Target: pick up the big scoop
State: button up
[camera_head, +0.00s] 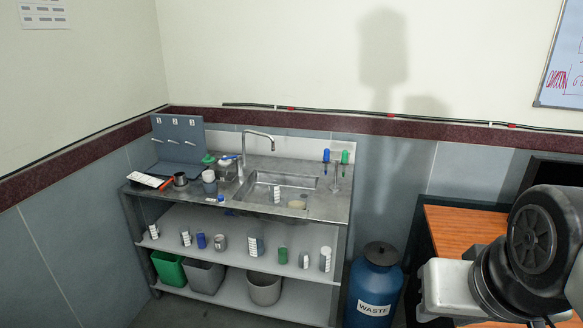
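I cannot make out the big scoop for certain. A grey panel (178,138) marked 1, 2, 3 stands at the back left of the metal sink bench (228,205), with short pale pegs or handles on its face. Part of my arm shows at the lower right, above an orange-brown table (462,226). My gripper is not in view.
The bench has a sink basin (279,190) and a curved faucet (258,134). Bottles and cups line the shelf (225,256) below. Green (169,269) and grey (205,277) bins sit underneath. A blue WASTE drum (374,290) stands between bench and table.

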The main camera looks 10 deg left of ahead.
aim_at(162, 188)
jog(key=i+j+u, duration=0.2)
jog(key=u, duration=0.25)
jog(key=i+j+u, duration=0.2)
jog(key=u, duration=0.3)
jog(key=i+u, duration=0.45)
jog(key=k+z, duration=0.1)
jog(key=z, duration=0.75)
